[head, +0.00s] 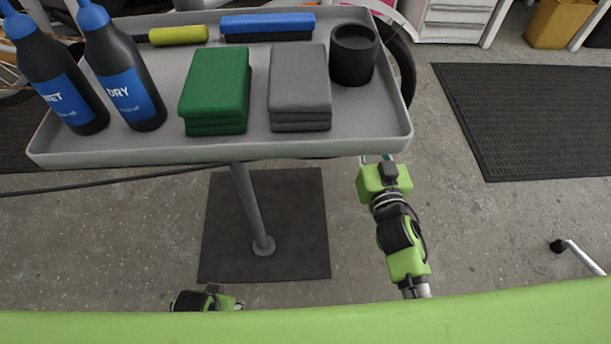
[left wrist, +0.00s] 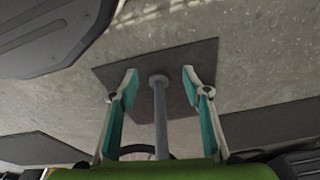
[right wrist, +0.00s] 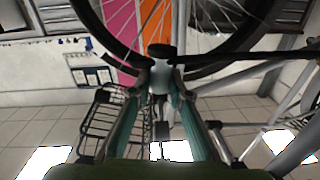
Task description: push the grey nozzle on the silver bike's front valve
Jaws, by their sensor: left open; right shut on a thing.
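In the right wrist view my right gripper (right wrist: 160,85) is shut on a small pale grey piece with a dark end, which looks like the grey nozzle (right wrist: 159,76). A spoked bike wheel (right wrist: 235,42) fills the top of that view, close beyond the fingertips. I cannot make out the valve or whether the nozzle touches it. Silver bike tubes (right wrist: 290,92) show at the right. In the head view the right gripper (head: 376,160) is at the tray's front right edge, its tips partly hidden. My left gripper (left wrist: 158,80) is open and empty; its arm shows low in the head view.
A grey tray (head: 300,150) on a post holds two dark bottles (head: 125,85), a green cloth (head: 215,90), a grey cloth (head: 300,85), a black cup (head: 353,55) and brushes. A dark wheel shows behind its right end.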

